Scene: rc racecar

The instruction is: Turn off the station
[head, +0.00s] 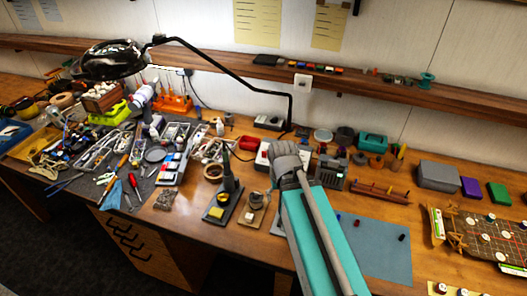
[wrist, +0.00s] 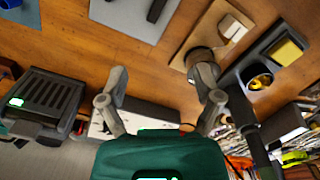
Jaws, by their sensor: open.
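A dark, finned box that looks like the station (head: 332,171) stands on the bench just right of my arm in the head view. In the wrist view the finned box (wrist: 52,95) is at the left, with a small lit green display on its end. My gripper (wrist: 162,76) is open, with nothing between its fingertips, and is apart from that box. A white-and-dark unit (wrist: 155,115) lies beyond the fingers, partly hidden by them. In the head view my arm hides part of this white unit (head: 263,158). I cannot make out a power switch.
A stand with a yellow sponge (head: 216,212) and a wooden block with a round piece (head: 251,218) are left of my arm. A blue-grey mat (head: 375,250) is at right. A lamp arm (head: 235,70) spans above the bench. Tools crowd the left.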

